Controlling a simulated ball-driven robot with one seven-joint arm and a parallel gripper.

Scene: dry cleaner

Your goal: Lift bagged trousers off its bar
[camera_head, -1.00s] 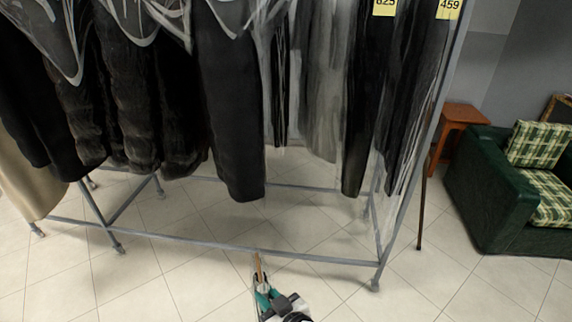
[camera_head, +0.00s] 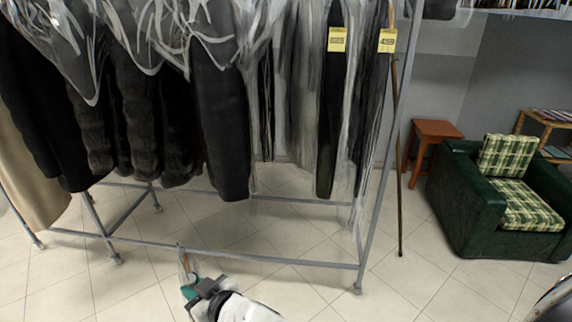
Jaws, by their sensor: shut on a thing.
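Dark garments in clear plastic bags hang from a metal rack. Two narrow dark ones at the right end carry yellow tags: one garment (camera_head: 326,130) sits left of the other (camera_head: 368,120). They look like folded trousers, but I cannot tell which are the task's. Their hangers and the bar are out of view above. My gripper (camera_head: 186,272) is low at the bottom, in front of the rack's lower rail and well below the garments. It is shut on a thin brown thing (camera_head: 184,257) that points up towards the rail. What this thing is cannot be made out.
The grey rack frame (camera_head: 230,257) has a lower rail and a slanted right post. A brown stick (camera_head: 402,190) stands right of it. A wooden stool (camera_head: 434,130) and a green armchair (camera_head: 462,200) are at right. Tiled floor is clear in front.

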